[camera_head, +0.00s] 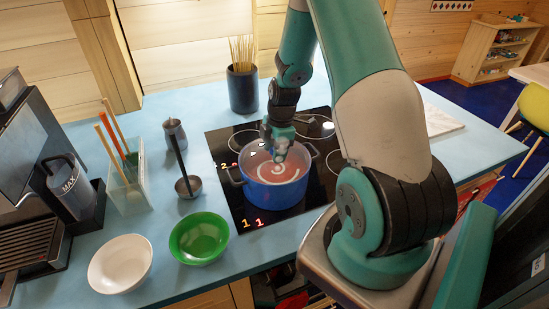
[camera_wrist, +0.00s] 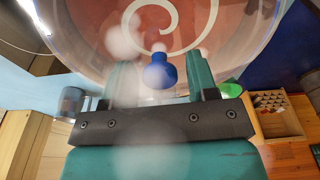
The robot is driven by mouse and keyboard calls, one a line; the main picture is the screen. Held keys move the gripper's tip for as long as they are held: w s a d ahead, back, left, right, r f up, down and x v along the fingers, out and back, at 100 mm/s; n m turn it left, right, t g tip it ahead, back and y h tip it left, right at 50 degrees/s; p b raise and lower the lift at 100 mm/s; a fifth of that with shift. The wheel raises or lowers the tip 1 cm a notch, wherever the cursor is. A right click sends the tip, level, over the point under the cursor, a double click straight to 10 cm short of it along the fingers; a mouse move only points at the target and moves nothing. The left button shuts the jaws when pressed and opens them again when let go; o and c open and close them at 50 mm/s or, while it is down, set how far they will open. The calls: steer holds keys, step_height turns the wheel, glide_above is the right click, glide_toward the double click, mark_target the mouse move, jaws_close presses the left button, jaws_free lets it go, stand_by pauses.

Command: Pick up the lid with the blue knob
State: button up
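A blue pot (camera_head: 265,194) stands on the black cooktop, with red soup and a pale spiral inside. A clear glass lid (camera_wrist: 85,25) covers it; the soup shows through the glass. The lid's round blue knob (camera_wrist: 159,73) is in the middle of the wrist view. My gripper (camera_wrist: 160,65) is open, with one teal finger on each side of the knob and a visible gap to each. In the head view my gripper (camera_head: 280,150) is over the middle of the pot and hides the knob.
The black cooktop (camera_head: 238,205) lies in a light-blue counter. A green bowl (camera_head: 199,238), a white bowl (camera_head: 120,263), a ladle (camera_head: 188,186) and a utensil holder (camera_head: 127,185) stand left of it. A dark pasta jar (camera_head: 242,90) stands behind. Pale puffs blur the wrist view.

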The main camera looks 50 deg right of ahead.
jaws_close()
steer(key=shift+r, duration=0.1)
